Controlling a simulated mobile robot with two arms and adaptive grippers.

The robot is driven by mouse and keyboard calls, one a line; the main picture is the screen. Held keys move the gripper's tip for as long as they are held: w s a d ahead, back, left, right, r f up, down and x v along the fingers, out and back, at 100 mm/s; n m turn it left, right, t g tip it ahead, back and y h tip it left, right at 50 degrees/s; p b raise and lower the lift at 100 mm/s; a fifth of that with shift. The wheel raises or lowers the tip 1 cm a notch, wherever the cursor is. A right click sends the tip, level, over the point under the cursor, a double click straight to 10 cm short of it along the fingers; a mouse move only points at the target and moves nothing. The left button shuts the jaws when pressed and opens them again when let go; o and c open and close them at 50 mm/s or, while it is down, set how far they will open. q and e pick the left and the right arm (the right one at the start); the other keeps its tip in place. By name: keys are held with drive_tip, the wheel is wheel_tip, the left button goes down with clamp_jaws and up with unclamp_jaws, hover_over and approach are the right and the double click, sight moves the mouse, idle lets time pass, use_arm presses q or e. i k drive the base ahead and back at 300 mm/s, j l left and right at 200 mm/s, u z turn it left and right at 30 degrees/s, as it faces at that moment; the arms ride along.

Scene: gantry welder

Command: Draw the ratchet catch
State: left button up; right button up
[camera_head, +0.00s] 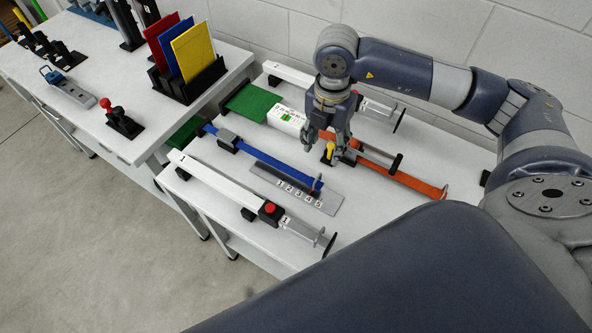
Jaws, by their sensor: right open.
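A small yellow-topped catch (328,150) stands on a dark block at the orange bar (412,185). I take this to be the ratchet catch. My right gripper (323,146) points down over it, fingers spread and open. The yellow piece shows between or just beyond the fingertips; I cannot tell whether they touch it. The fingers hide part of the orange bar and the block. My left gripper is not in view.
A blue bar (265,160) and a numbered grey plate (293,191) lie in front. A white rail (215,179) with a red button (269,208) runs nearer the front edge. A white box (284,119) sits left of the gripper. Coloured panels (193,50) stand on the left table.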

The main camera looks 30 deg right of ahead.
sight(331, 146)
drive_tip(key=k+j, duration=1.2)
drive_tip(key=k, duration=0.05)
